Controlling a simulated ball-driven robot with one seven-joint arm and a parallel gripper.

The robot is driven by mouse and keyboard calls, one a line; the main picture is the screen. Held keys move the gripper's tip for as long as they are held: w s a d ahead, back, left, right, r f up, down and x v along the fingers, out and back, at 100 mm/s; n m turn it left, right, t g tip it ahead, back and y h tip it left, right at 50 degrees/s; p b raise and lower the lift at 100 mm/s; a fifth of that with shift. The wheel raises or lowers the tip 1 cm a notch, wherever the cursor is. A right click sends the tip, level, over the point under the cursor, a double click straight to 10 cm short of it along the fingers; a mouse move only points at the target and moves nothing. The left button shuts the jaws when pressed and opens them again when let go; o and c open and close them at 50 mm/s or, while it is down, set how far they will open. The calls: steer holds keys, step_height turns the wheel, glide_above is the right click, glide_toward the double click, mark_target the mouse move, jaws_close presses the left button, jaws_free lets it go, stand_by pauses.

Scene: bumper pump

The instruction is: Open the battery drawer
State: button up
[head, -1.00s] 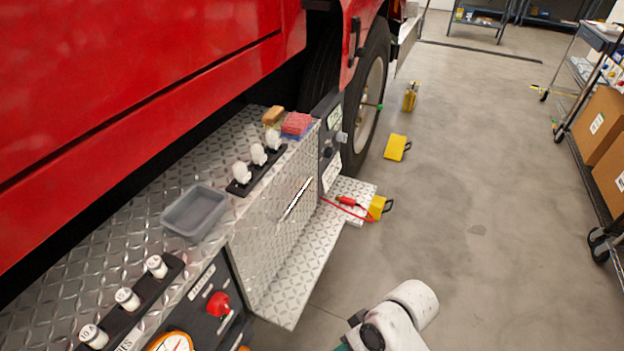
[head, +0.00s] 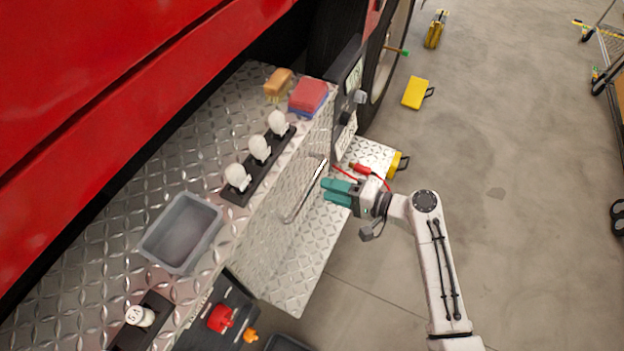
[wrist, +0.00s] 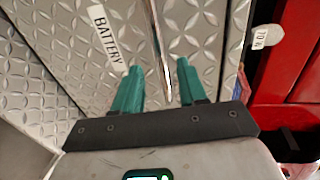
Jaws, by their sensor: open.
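The battery drawer's diamond-plate front (head: 268,240) is in the side of the truck's bumper step and looks shut. Its long metal bar handle (head: 306,191) runs slanted across that front. The wrist view shows a white BATTERY label (wrist: 105,32) on the plate and the handle bar (wrist: 156,40) running up between the fingers. My gripper (head: 325,190) has teal fingers and is open and empty. It faces the drawer from the right, with its tips a short gap from the handle in the head view. In the wrist view the fingers (wrist: 157,70) stand on either side of the bar.
A red cable clamp (head: 360,168) lies beyond my gripper.

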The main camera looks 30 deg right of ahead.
mark_target(310, 183)
steer(key=x, duration=0.6)
steer(key=shift+a, duration=0.2)
jaws_close()
stand_by(0.4)
